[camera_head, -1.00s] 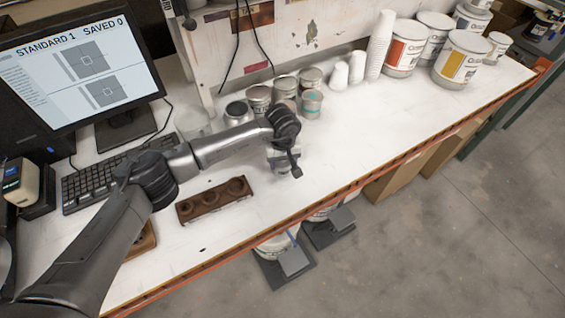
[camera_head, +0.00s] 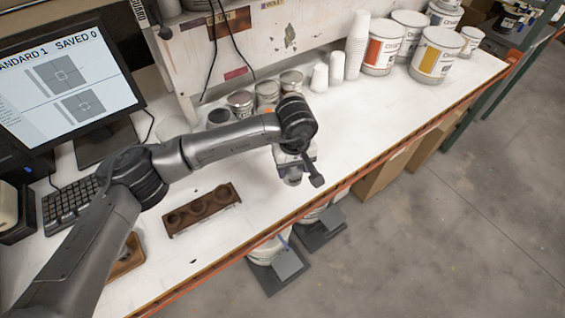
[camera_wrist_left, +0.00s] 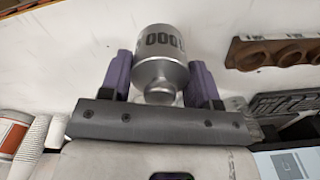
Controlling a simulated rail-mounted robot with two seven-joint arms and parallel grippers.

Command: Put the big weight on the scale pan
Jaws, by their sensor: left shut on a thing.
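A silver metal weight (camera_wrist_left: 165,45) with dark digits ending in "000" is between the purple-padded fingers of my left gripper (camera_wrist_left: 160,78) in the left wrist view. The gripper is shut on it. In the head view my left gripper (camera_head: 293,176) is over the white bench near its front edge, and the weight is mostly hidden there. The brown weight block (camera_head: 203,209) with round holes lies to the left of the gripper; it also shows in the left wrist view (camera_wrist_left: 275,51). I cannot make out the scale pan. My right gripper is not in view.
Small cans (camera_head: 241,103) stand along the back wall, with white cup stacks (camera_head: 357,45) and large paint cans (camera_head: 436,55) farther right. A monitor (camera_head: 65,80) and keyboard (camera_head: 68,203) are at left. The bench (camera_head: 400,110) is clear in front of the cups.

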